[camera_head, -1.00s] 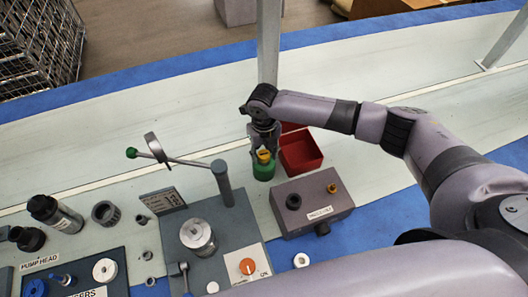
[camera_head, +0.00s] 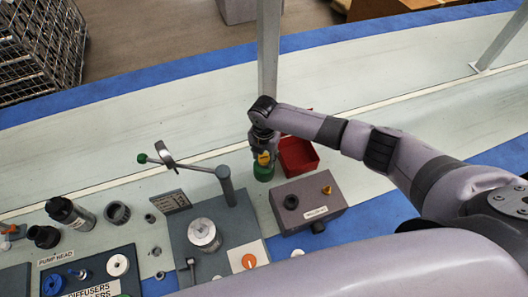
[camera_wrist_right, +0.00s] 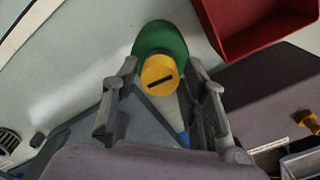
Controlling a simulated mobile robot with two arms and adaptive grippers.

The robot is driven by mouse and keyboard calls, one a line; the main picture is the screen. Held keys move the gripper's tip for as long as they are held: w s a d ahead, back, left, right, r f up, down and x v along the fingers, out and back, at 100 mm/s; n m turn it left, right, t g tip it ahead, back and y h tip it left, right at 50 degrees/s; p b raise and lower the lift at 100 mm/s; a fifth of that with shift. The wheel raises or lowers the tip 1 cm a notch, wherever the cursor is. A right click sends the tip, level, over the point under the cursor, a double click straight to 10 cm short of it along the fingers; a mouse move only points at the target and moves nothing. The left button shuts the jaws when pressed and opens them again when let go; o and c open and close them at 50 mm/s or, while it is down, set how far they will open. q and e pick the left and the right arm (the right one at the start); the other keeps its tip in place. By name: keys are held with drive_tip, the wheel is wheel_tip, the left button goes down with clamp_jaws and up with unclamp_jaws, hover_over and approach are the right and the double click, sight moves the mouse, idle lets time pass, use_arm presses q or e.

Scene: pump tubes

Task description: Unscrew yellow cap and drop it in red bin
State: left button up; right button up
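The yellow cap (camera_head: 264,158) sits on top of a green container (camera_head: 263,173) standing on the bench. In the right wrist view the cap (camera_wrist_right: 159,75) is round with a dark slot, and the green body (camera_wrist_right: 160,40) shows behind it. My right gripper (camera_head: 262,146) is over the container, pointing down. In the wrist view its fingers (camera_wrist_right: 163,92) are spread on both sides of the cap, with visible gaps. The red bin (camera_head: 298,156) stands just right of the container and looks empty; its corner (camera_wrist_right: 255,35) shows at the wrist view's upper right. My left gripper is not in view.
A grey box (camera_head: 309,201) with a yellow knob stands in front of the bin. A lever stand (camera_head: 226,185) rises left of the container. Several dark fittings (camera_head: 70,213) lie farther left. A metal post (camera_head: 268,50) stands behind my gripper. The bench behind is clear.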

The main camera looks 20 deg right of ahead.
drive_tip(key=shift+r+m, duration=0.1)
drive_tip(key=shift+m, duration=0.2)
drive_tip(key=shift+r+m+p, duration=0.1)
drive_tip(key=shift+m+p, duration=0.7)
drive_tip(key=shift+m, duration=1)
drive_tip(key=shift+m+p, duration=0.9)
drive_tip(key=shift+m, duration=0.9)
drive_tip(key=shift+f, duration=0.2)
drive_tip(key=shift+c, duration=0.4)
clamp_jaws()
